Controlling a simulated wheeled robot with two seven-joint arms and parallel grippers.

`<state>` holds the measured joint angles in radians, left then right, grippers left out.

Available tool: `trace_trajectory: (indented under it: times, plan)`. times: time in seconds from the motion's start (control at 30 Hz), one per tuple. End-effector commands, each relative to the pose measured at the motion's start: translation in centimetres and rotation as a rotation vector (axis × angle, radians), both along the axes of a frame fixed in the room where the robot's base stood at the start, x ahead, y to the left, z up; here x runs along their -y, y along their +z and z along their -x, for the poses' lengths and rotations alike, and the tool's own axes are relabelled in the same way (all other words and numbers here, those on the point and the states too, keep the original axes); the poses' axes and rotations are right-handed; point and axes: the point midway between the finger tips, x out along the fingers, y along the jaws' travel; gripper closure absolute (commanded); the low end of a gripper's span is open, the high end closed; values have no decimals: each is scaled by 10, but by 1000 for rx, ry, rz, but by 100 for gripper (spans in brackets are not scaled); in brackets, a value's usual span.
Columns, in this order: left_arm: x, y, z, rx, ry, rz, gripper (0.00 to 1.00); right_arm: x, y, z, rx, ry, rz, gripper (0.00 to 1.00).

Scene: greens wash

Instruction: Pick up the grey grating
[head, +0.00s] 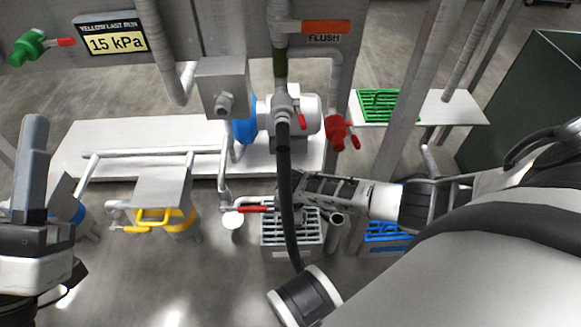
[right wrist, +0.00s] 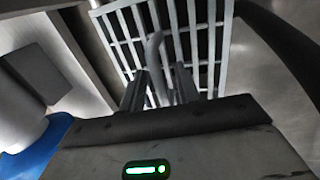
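The grey grating (head: 308,222) lies on top of a grey box below the pump, partly hidden by a black hose and my right arm in the head view. In the right wrist view the grating (right wrist: 207,45) fills the top middle. My right gripper (right wrist: 160,88) points at it, its two fingers apart. A curved grey bar (right wrist: 154,50) shows between the fingers; I cannot tell whether they touch it. In the head view my right gripper (head: 287,187) is mostly hidden behind the hose. My left gripper (head: 38,165) is at the far left, away from the grating.
A green grating (head: 379,105) lies on a white bench at right, and a blue grating (head: 385,231) lies low, right of the grey one. A red-handled valve (head: 252,209) and the black hose (head: 286,190) crowd my right gripper.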

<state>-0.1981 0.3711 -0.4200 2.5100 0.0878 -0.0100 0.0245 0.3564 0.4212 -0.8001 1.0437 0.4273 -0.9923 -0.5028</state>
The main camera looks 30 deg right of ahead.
Motion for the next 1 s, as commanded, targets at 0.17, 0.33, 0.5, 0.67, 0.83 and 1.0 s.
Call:
trace_trajectory:
  times: [0.17,0.33,0.5,0.67,0.83,1.0]
  plan:
    - [0,0,0,-3,-1,0,64,0,1,0,1,0,-1,79]
    - [0,0,0,-4,0,1,64,0,1,0,1,0,-1,100]
    - [0,0,0,-4,0,1,64,0,1,-1,1,0,0,100]
    - [0,2,-1,-11,-3,3,64,0,3,0,1,-1,0,100]
    - [-2,-13,-7,-163,-7,38,64,1,13,0,1,-3,0,100]
    - [-1,-40,-9,-432,-31,99,64,3,30,2,1,-8,0,100]
